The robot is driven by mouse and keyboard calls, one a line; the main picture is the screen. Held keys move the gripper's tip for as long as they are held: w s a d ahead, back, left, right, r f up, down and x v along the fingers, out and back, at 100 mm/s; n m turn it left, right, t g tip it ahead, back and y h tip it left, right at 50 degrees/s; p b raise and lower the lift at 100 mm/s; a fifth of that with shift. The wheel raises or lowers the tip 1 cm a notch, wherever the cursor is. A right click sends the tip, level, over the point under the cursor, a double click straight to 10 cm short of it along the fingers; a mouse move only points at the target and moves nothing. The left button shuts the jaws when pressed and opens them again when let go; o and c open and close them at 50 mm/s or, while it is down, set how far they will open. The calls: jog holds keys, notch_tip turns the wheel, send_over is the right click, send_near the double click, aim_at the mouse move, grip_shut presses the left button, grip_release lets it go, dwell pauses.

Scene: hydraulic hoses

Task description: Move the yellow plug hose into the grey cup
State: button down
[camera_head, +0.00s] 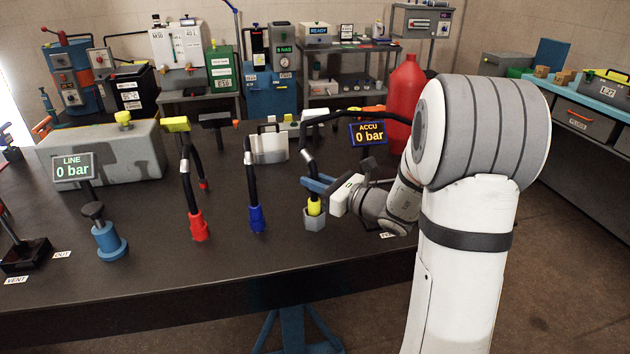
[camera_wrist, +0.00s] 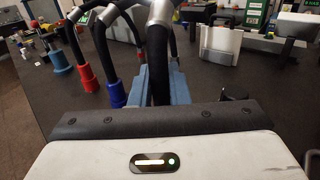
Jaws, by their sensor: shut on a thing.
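The yellow plug hose is a black hose with a metal fitting and a yellow plug (camera_head: 314,207) at its lower end. The plug stands upright in the mouth of the grey cup (camera_head: 315,222); I cannot tell how deep it sits. My gripper (camera_head: 318,186) has blue fingers shut on the hose just above the plug. In the wrist view the black hose (camera_wrist: 159,65) runs up between the blue fingers (camera_wrist: 160,84). The yellow plug and the grey cup are hidden there behind my gripper body.
A blue hose end (camera_head: 256,218) and a red hose end (camera_head: 198,226) stand to the left. A gauge reading "ACCU 0 bar" (camera_head: 368,133) and a red bottle (camera_head: 404,95) are behind my gripper. The front strip of the dark table is clear.

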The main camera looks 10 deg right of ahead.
jog(key=shift+f, duration=0.15)
jog(key=c, duration=1.3)
grip_release()
jog(key=shift+s, duration=0.1)
jog(key=v, duration=0.7)
jog(key=shift+s+d, duration=0.25)
jog(key=shift+a, duration=0.1)
